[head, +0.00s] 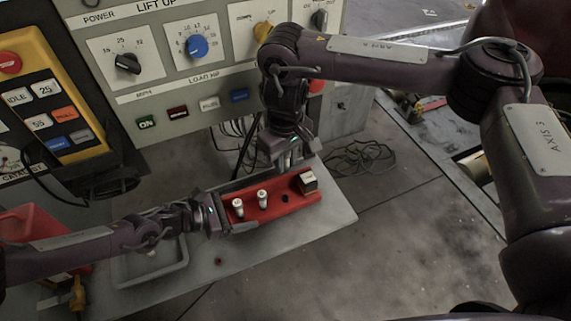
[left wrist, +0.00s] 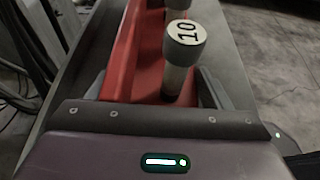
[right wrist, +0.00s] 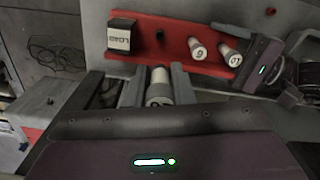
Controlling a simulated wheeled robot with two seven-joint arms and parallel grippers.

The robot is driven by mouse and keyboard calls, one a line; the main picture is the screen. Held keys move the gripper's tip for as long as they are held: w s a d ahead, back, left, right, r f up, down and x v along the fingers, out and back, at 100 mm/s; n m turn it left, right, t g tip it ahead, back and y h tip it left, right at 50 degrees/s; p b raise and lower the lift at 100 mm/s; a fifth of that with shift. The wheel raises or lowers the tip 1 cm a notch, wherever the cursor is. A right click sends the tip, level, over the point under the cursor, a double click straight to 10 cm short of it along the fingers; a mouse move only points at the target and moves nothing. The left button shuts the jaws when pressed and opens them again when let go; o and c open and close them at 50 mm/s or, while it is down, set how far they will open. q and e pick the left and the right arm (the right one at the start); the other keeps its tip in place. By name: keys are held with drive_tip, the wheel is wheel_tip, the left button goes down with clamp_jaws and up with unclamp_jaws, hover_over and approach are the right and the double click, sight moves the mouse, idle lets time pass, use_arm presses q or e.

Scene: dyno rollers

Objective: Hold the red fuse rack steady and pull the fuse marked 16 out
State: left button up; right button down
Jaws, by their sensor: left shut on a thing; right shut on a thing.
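The red fuse rack (head: 270,212) lies on a grey tabletop, with two pale fuses (head: 238,207) (head: 262,199) standing in it. To their right is an empty dark hole (head: 285,198), then a block marked LOAD (right wrist: 121,36). My left gripper (head: 222,214) is shut on the rack's left end, beside the fuse marked 10 (left wrist: 186,42). The other standing fuse (right wrist: 198,50) shows a 6 or 9. My right gripper (head: 291,158) is shut on a fuse (right wrist: 158,85), clear of the holes at the rack's far side; its number is mostly hidden.
A grey control panel (head: 200,75) with knobs and buttons stands behind the table. A shallow grey tray (head: 150,265) lies left of the rack near the front. The tabletop right of the rack (head: 335,212) is bare. Cables (head: 360,158) lie on the floor beyond.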

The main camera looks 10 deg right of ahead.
drive_tip(key=shift+r, duration=1.8)
use_arm(q)
drive_tip(key=o, duration=1.3)
drive_tip(key=v, duration=1.2)
drive_tip(key=shift+r, duration=0.1)
